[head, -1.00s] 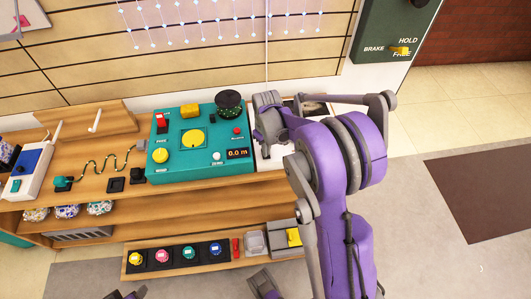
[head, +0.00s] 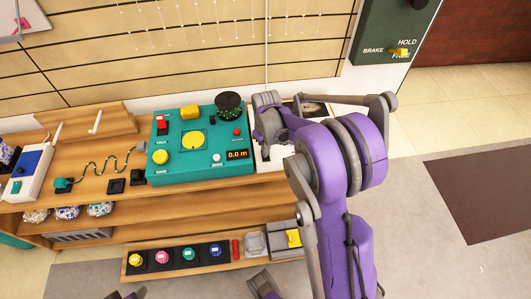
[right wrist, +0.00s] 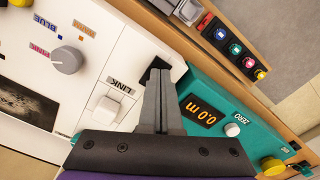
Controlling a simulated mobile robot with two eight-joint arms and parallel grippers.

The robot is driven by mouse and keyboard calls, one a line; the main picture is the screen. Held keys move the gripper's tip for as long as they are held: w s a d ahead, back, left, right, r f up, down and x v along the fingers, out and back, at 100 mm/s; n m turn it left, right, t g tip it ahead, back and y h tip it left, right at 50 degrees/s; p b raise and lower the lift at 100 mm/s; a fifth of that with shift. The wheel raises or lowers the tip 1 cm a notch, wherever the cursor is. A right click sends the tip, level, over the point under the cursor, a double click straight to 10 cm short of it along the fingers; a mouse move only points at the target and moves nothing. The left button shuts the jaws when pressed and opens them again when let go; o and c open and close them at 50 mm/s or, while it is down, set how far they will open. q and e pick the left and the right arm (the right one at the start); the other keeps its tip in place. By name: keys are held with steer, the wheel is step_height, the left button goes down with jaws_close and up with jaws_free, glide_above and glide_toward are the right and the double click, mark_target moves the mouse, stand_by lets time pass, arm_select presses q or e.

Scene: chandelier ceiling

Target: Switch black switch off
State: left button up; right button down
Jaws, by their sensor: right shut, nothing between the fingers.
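My right gripper (right wrist: 160,78) is shut and empty in the right wrist view, its fingertips at the edge of a white panel (right wrist: 88,60). A black part (right wrist: 149,73), which looks like the black switch, shows just beside the fingertips and is mostly hidden by them. I cannot tell its position. A white switch (right wrist: 107,108) marked LINK is close by on the panel. In the head view my right gripper (head: 266,152) points down over the panel (head: 278,154), right of the teal console.
The teal console (head: 170,170) with knobs and a 0.0 m display stands directly left of the panel. A grey knob (right wrist: 67,60) is on the panel. A lower tray (head: 178,256) holds several coloured buttons. Hanging strings of lights (head: 215,20) are on the back wall.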

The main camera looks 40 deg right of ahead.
step_height(320, 180, up, 6)
steer(key=p, duration=0.3)
steer(key=shift+f, duration=0.25)
stand_by(0.3)
steer(key=s+a+r+t+p, duration=0.5)
steer(key=s+a+r, duration=0.8)
steer(key=s+a, duration=0.4)
steer(key=shift+r+p, duration=0.4)
stand_by(0.4)
